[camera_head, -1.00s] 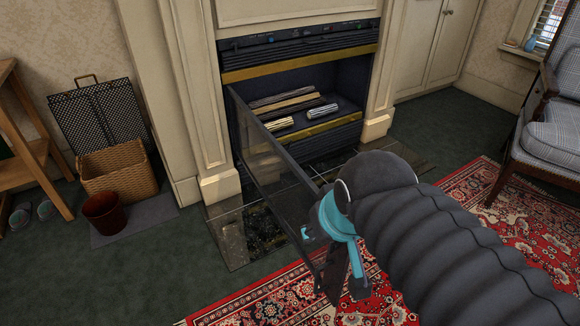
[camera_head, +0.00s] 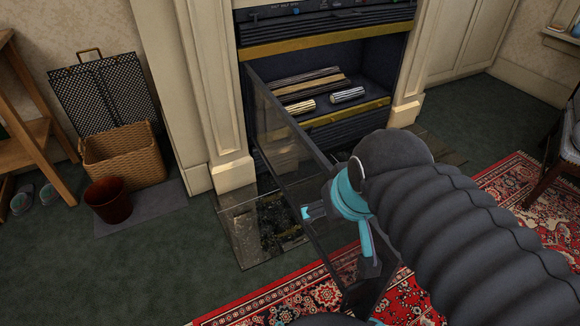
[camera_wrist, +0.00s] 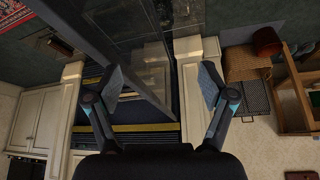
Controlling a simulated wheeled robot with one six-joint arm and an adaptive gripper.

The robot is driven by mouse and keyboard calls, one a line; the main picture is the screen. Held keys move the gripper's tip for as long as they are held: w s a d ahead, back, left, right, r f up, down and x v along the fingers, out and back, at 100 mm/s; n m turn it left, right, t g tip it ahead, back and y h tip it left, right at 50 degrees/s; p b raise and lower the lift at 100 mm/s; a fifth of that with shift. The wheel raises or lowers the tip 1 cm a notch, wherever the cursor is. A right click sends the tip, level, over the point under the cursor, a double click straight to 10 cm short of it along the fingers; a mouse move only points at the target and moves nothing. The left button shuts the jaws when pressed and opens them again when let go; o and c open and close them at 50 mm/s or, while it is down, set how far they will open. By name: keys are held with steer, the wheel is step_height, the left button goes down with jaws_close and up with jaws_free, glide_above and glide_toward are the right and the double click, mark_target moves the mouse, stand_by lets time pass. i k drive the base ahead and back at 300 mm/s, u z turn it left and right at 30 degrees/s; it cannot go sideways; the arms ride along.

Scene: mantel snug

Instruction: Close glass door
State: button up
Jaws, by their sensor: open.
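The glass door (camera_head: 287,146) of the fireplace stands wide open. It is hinged at the left side of the opening and juts out over the hearth toward me. My gripper (camera_head: 308,212) is at the door's outer part, and my arm covers some of that end. In the wrist view the dark door panel (camera_wrist: 92,48) crosses the upper left, and my open gripper (camera_wrist: 164,82) has nothing between its fingers. I cannot tell whether a finger touches the door. The fireplace (camera_head: 330,70) shows logs inside its open front.
A glossy hearth slab (camera_head: 240,235) lies below the door. A wicker basket (camera_head: 125,158), a dark red bucket (camera_head: 108,201) and a black mesh screen (camera_head: 103,95) stand at the left. A red patterned rug (camera_head: 500,190) covers the floor at the right. A chair (camera_head: 560,165) stands at the right edge.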

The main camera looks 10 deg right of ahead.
mark_target(364, 296)
steer(key=u, duration=0.05)
steer(key=k, duration=0.5)
steer(key=u, duration=1.25)
steer(key=k, duration=0.85)
steer(key=z, duration=1.35)
steer(key=i, duration=0.5)
